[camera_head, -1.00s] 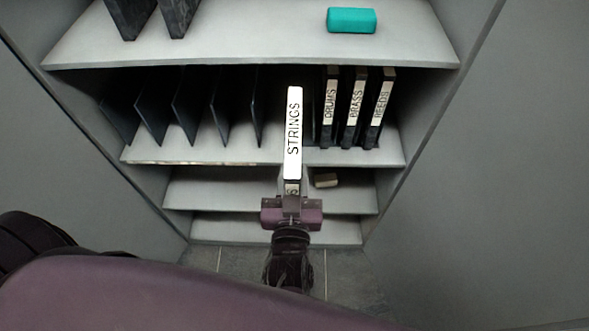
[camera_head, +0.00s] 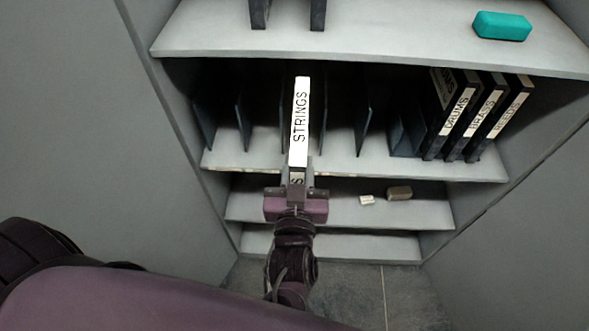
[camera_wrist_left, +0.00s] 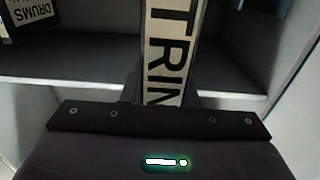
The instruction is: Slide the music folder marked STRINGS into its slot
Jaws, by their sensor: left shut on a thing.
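The STRINGS folder (camera_head: 300,120) is upright with its white lettered spine facing me. My left gripper (camera_head: 297,192) is shut on its lower end. In the head view the folder stands in front of the middle dividers of the slotted shelf (camera_head: 255,163); I cannot tell how far it is from the slots. In the left wrist view the folder's spine (camera_wrist_left: 166,50) rises from the gripper (camera_wrist_left: 160,98), its lettering partly cut off. Empty slots show between the dark dividers (camera_head: 362,118) on both sides. The slot behind the folder is hidden. My right gripper is out of view.
The folders DRUMS (camera_head: 452,115), BRASS (camera_head: 482,118) and REEDS (camera_head: 505,118) fill the right of the shelf. A teal block (camera_head: 502,26) lies on the shelf above. Small blocks (camera_head: 399,193) lie below. Cabinet walls close both sides.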

